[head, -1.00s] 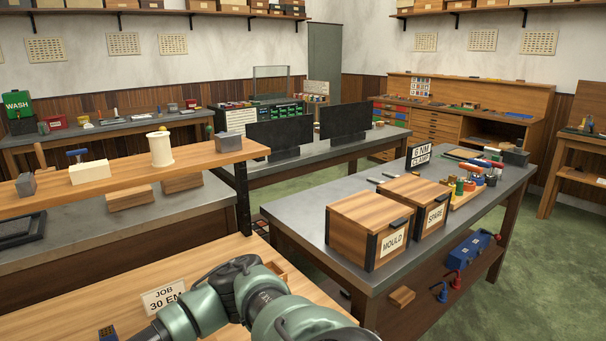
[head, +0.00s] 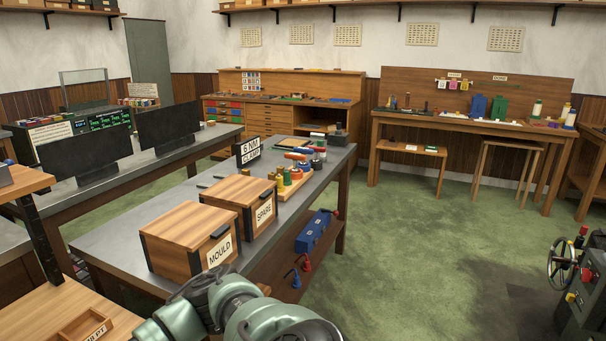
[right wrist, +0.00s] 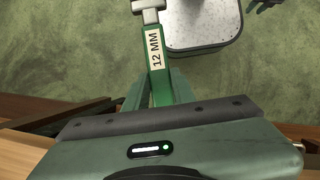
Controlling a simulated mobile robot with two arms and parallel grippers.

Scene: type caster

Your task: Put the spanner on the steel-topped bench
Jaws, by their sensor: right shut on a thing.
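The spanner (right wrist: 154,50) shows in the right wrist view, with a green handle, a white "12 MM" label and a pale metal head at the top edge. My right gripper (right wrist: 160,92) is shut on its handle and holds it out over the green floor. In the head view a grey metal-topped bench (head: 125,238) stands in the middle, beyond a green arm link of mine. The spanner and both gripper tips are out of the head view.
On the bench stand the MOULD box (head: 185,240), the SPARE box (head: 240,205), a "6 NM CLAMP" sign (head: 248,150) and a tool rack (head: 292,184). Bare top shows along its left side. A machine with a handwheel (head: 562,262) stands at the right. Open floor lies between.

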